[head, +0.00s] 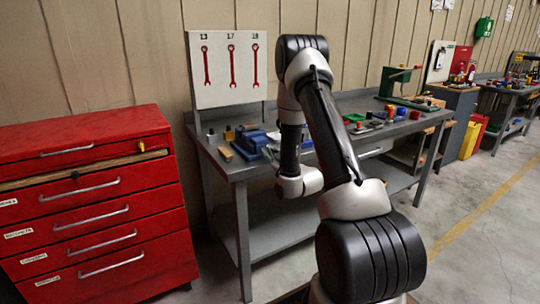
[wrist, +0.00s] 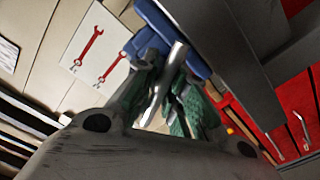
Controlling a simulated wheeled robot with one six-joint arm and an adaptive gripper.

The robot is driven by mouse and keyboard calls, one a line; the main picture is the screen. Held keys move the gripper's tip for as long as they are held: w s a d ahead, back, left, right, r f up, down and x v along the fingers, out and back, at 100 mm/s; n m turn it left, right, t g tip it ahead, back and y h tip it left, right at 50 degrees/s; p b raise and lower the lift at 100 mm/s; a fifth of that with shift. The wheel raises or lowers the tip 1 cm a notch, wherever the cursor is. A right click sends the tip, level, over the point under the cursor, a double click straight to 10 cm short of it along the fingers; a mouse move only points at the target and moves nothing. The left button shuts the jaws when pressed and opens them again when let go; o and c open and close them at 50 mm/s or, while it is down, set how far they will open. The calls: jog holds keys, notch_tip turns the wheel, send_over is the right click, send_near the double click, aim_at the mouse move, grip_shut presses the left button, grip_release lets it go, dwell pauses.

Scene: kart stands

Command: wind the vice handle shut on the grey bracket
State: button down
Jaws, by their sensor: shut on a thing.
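In the wrist view the blue vice (wrist: 158,18) shows just beyond my fingers. My gripper (wrist: 167,88) has green-padded fingers shut on the silver vice handle (wrist: 161,82), a bar lying slanted between them. In the head view my gripper is mostly hidden by my arm, low in front of the vice. I cannot make out the grey bracket or how far apart the vice jaws are.
The workbench (head: 240,173) holds several small coloured parts to the right of my arm. A white board with red spanners (head: 231,68) stands behind the vice. A red drawer cabinet (head: 95,215) is left of the bench, with a floor gap between them.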

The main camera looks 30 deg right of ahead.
jog(key=shift+s+f+n, duration=0.1)
jog(key=shift+f+n, duration=0.1)
jog(key=shift+n, duration=0.3)
jog(key=c, duration=1.4)
grip_release()
jog(key=shift+r, duration=0.1)
jog(key=s, duration=0.7)
jog(key=shift+s+d, duration=0.15)
jog(key=shift+s, duration=0.05)
